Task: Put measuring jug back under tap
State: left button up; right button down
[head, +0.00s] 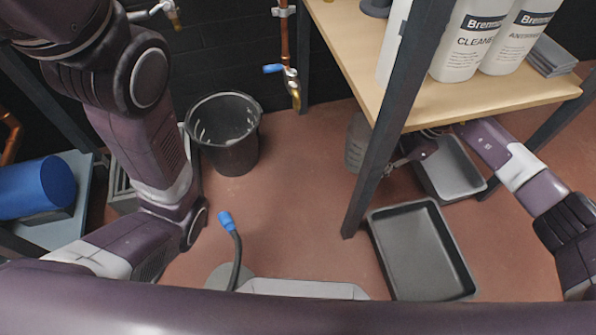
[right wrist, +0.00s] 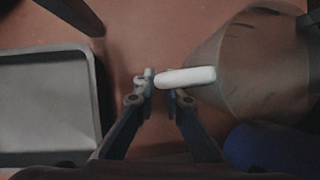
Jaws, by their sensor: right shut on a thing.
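The measuring jug (head: 357,143) is grey and translucent. It stands under the wooden bench, partly hidden behind a dark metal leg. In the right wrist view the jug (right wrist: 250,65) shows faint marks on its side and a pale handle (right wrist: 190,77). My right gripper (right wrist: 162,80) is shut on the handle. In the head view my right gripper (head: 396,163) reaches in under the bench beside the jug. A tap (head: 291,80) with a blue lever hangs on a copper pipe, left of the bench. My left gripper is out of view; only its arm shows.
A black bucket (head: 224,140) stands on the floor, left of the tap. Two grey trays, one in front (head: 374,228) and one under the bench (head: 452,170), lie near my right arm. White bottles (head: 468,45) stand on the bench. Red floor between bucket and bench leg is clear.

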jog(key=shift+r, duration=0.1)
jog(key=shift+a, duration=0.1)
jog(key=a+f, duration=0.1)
jog(key=a, duration=0.5)
jog(key=s+a, duration=0.1)
jog(key=a, duration=0.5)
jog(key=a+f, duration=0.1)
jog(key=a, duration=0.5)
jog(key=shift+s+f+b, duration=0.15)
jog(key=shift+f+b, duration=0.2)
jog(key=shift+b, duration=0.05)
jog(key=shift+d+f, duration=0.1)
jog(key=shift+f, duration=0.3)
jog(key=shift+r, duration=0.1)
jog(key=c, duration=2)
grip_release()
